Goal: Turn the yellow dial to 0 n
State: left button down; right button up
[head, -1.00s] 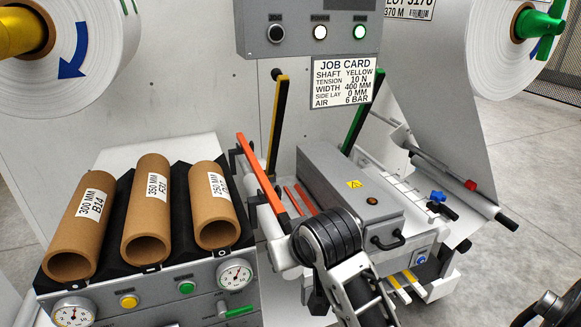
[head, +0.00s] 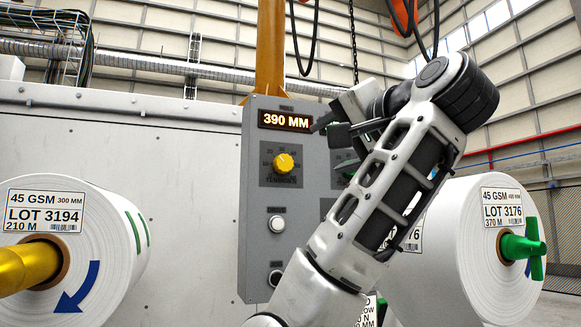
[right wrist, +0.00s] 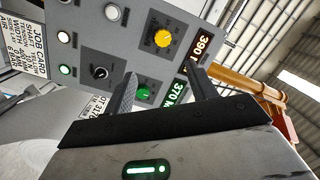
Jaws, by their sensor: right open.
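The yellow dial (head: 284,162) sits on the upper left of the grey control panel (head: 257,220), under a lit display (head: 286,121) reading 390 MM. Its pointer and scale are too small to read surely. The dial also shows in the right wrist view (right wrist: 163,38), beyond the fingers. My right gripper (head: 330,130) is in front of the panel, to the right of the yellow dial and apart from it. In the right wrist view its two fingers (right wrist: 162,85) are spread with nothing between them. My left gripper is not in view.
A green dial (right wrist: 143,94) sits beside the yellow one, partly behind my right arm in the head view. A black selector (right wrist: 100,73) and push buttons (head: 277,224) are lower down. White rolls stand at left (head: 100,225) and right (head: 450,240).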

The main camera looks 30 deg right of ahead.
aim_at(287, 162)
jog(key=w+p, duration=0.1)
jog(key=w, duration=0.4)
jog(key=w+d+p, duration=0.1)
jog(key=w+p, duration=0.1)
jog(key=w, duration=0.2)
jog(key=w+d+p, duration=0.1)
jog(key=w+p, duration=0.1)
jog(key=w, duration=0.3)
jog(key=shift+w+r, duration=0.3)
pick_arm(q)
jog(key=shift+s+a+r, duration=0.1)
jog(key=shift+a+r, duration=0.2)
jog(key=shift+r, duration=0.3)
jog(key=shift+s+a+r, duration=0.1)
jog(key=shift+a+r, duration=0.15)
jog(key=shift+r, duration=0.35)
pick_arm(e)
jog(key=shift+w+d, duration=0.1)
jog(key=shift+w, duration=0.3)
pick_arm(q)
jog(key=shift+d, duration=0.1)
pick_arm(e)
jog(key=c, duration=1)
